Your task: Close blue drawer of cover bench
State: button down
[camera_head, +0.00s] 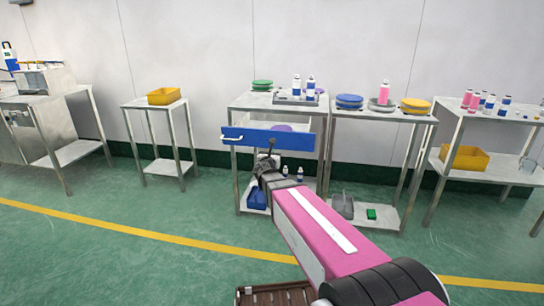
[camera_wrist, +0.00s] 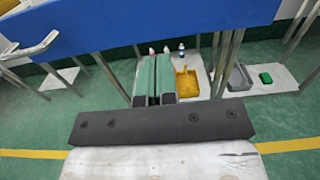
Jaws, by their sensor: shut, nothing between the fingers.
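The blue drawer (camera_head: 300,141) of the middle bench (camera_head: 240,101) stands pulled out, its front forward of the bench. A white handle (camera_head: 232,137) shows at the left of its front. In the wrist view the blue front (camera_wrist: 190,20) fills the top, with the handle (camera_wrist: 32,48) at upper left. My gripper (camera_head: 269,150) is in front of the drawer near its lower edge. In the wrist view its fingers (camera_wrist: 156,62) are together and empty, appearing just below the blue front. I cannot tell whether they touch it.
The bench top holds green lids (camera_head: 262,84) and a tray with bottles (camera_head: 297,90). Another bench with blue lids (camera_head: 349,101) adjoins on the right. A blue bin (camera_head: 257,198) sits on the lower shelf. A yellow bin (camera_wrist: 187,82) shows beyond my fingers.

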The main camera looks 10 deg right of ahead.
aim_at(285, 127)
jog(key=x, duration=1)
jog(key=shift+w, duration=0.4)
jog(key=shift+d, duration=0.15)
jog(key=x, duration=2.4)
jog(key=shift+w+f, duration=0.1)
jog(key=shift+f, duration=0.05)
jog(key=shift+x, duration=1)
